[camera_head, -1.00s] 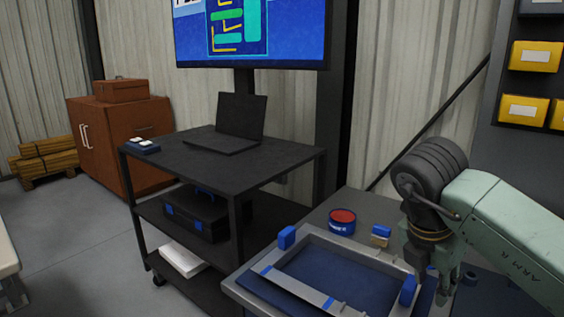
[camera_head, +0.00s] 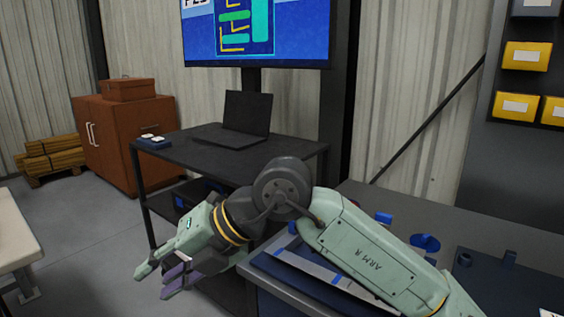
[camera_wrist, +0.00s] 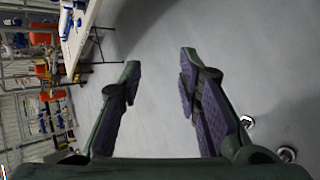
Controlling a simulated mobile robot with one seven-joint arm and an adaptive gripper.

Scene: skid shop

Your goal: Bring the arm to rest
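My gripper (camera_head: 158,281) is at the lower left of the head view, past the left end of the workbench and in front of the black cart. Its fingers are spread apart, with nothing between them. In the wrist view my gripper (camera_wrist: 158,80) also shows open and empty, with bare grey floor beyond the fingertips. My green arm reaches across the workbench from the lower right and covers part of the frame fixture (camera_head: 305,267) on it.
The black cart (camera_head: 180,146) with a laptop (camera_head: 246,118) stands behind my gripper. The workbench (camera_head: 450,222) holds blue parts (camera_head: 425,242). A pale table (camera_head: 15,232) stands at the left edge. Open floor (camera_head: 85,225) lies between it and the cart.

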